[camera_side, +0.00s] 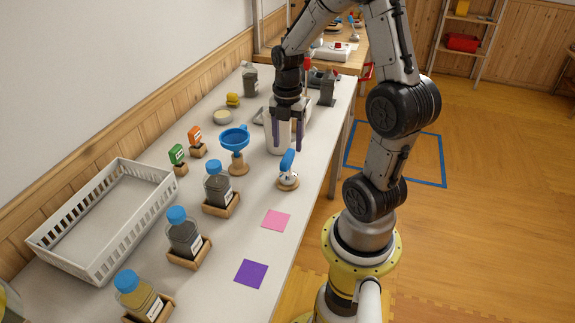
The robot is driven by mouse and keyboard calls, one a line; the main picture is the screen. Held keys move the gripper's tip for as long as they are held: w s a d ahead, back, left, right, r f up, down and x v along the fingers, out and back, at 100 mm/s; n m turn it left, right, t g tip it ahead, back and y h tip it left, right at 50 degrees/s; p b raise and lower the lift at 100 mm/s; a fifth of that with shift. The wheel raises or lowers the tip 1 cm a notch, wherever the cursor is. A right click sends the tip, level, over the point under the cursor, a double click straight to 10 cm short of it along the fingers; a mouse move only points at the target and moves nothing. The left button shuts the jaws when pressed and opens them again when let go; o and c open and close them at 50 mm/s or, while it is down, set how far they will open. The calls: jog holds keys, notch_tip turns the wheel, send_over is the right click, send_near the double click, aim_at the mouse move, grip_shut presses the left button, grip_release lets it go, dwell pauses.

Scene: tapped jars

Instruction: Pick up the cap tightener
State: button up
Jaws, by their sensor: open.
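A small tool with an upright blue handle (287,161) stands on a round wooden base near the table's front edge; it looks like the cap tightener. My gripper (288,148) points down, its two dark purple fingers apart with nothing visibly held between them. The fingertips appear close above or behind the blue handle; the exact gap in depth is hard to tell. Three jars with blue caps sit in wooden holders: a dark one (217,188), another dark one (184,238) and a yellowish one (140,298).
A white container (279,139) stands behind my fingers. A blue funnel (235,139) on a wooden stand is left of the tool. A white basket (70,262) lies at the left. Pink (276,220) and purple (251,273) squares lie flat, with bare table around them.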

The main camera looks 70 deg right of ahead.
aim_at(288, 156)
jog(key=shift+f, duration=2.7)
jog(key=shift+c, duration=0.2)
grip_shut()
